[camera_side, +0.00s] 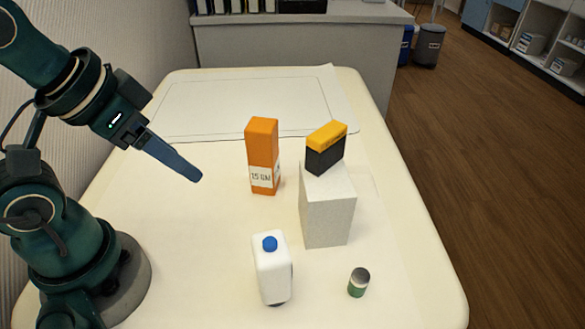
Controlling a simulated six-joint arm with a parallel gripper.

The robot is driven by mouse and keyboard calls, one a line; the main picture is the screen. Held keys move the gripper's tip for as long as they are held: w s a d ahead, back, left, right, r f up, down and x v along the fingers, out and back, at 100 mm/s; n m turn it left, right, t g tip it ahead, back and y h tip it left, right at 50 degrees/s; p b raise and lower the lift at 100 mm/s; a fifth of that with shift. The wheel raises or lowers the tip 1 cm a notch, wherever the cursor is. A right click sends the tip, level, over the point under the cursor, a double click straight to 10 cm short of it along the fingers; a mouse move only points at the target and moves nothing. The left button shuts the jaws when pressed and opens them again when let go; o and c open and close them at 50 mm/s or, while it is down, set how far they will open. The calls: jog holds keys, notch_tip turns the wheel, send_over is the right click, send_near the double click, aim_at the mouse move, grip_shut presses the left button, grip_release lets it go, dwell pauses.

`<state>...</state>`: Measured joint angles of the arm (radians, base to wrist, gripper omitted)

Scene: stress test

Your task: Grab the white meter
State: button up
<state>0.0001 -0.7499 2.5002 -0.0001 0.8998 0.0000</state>
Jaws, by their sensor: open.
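A white upright body with a blue round top (272,270) stands near the front middle of the table; it is the closest match to a white meter, though I see no dial or display on it. My gripper (192,174) is at the left, above the table and well up and left of the white body, touching nothing. It is open and empty, its fingers overlapping in this view.
A speckled white block (327,210) bears a black and yellow box (325,150). A tall orange box (263,150) stands left of it. A small green and grey cylinder (358,284) stands front right. A flat white sheet (220,105) covers the back; the left middle is clear.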

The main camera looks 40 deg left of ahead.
jog(key=o, duration=0.4)
jog(key=shift+c, duration=0.2)
